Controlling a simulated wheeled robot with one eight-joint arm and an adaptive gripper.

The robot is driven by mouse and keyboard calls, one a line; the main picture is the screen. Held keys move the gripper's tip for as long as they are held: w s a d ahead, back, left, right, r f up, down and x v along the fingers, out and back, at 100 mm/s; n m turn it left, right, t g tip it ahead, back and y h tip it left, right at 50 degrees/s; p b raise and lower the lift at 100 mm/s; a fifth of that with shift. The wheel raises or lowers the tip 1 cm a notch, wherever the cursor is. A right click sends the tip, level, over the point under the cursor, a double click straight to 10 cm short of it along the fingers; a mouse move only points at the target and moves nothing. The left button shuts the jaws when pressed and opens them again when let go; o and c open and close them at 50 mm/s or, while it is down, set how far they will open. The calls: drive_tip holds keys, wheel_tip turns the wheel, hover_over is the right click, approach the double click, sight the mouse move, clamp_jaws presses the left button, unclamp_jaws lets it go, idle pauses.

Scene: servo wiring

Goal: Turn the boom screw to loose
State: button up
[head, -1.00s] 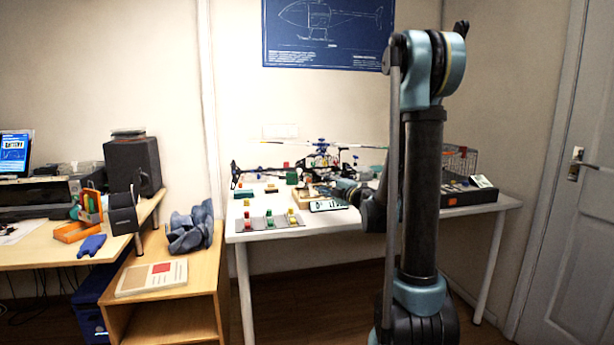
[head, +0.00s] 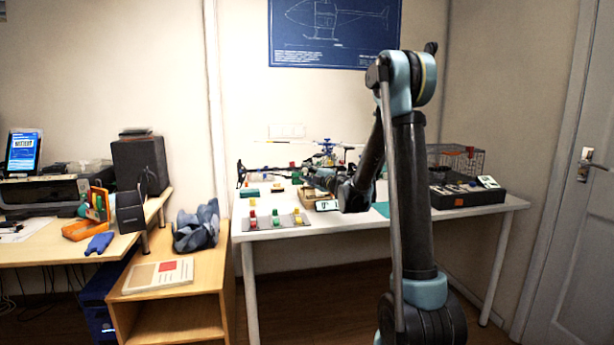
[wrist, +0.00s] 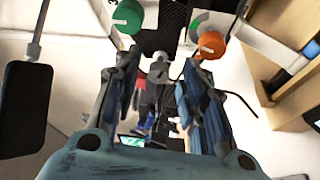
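The model helicopter stands on the white table, with its blue rotor head (head: 327,147) showing behind my arm. My gripper (head: 308,172) is at the left part of the helicopter, near its dark tail end (head: 241,174). In the wrist view my gripper (wrist: 160,78) is open, one finger on each side of a small grey knob (wrist: 158,69); contact cannot be told. A green knob (wrist: 128,16) and an orange knob (wrist: 209,45), each with a pale mark, lie beyond the fingertips. I cannot tell which of these is the boom screw.
A grey mat (head: 262,222) with coloured pieces lies at the table's (head: 350,221) front left. A black box (head: 467,196) and a wire cage (head: 457,158) stand at the right. A wooden side table (head: 205,277) stands left. A thin cable (wrist: 238,96) runs beside the right finger.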

drive_tip(key=shift+w+a, duration=0.2)
drive_tip(key=shift+w, duration=0.05)
clamp_jaws()
drive_tip(key=shift+s+r+n, duration=0.1)
drive_tip(key=shift+n, duration=0.2)
drive_tip(key=shift+n+g, duration=0.3)
drive_tip(key=shift+n, duration=0.2)
unclamp_jaws()
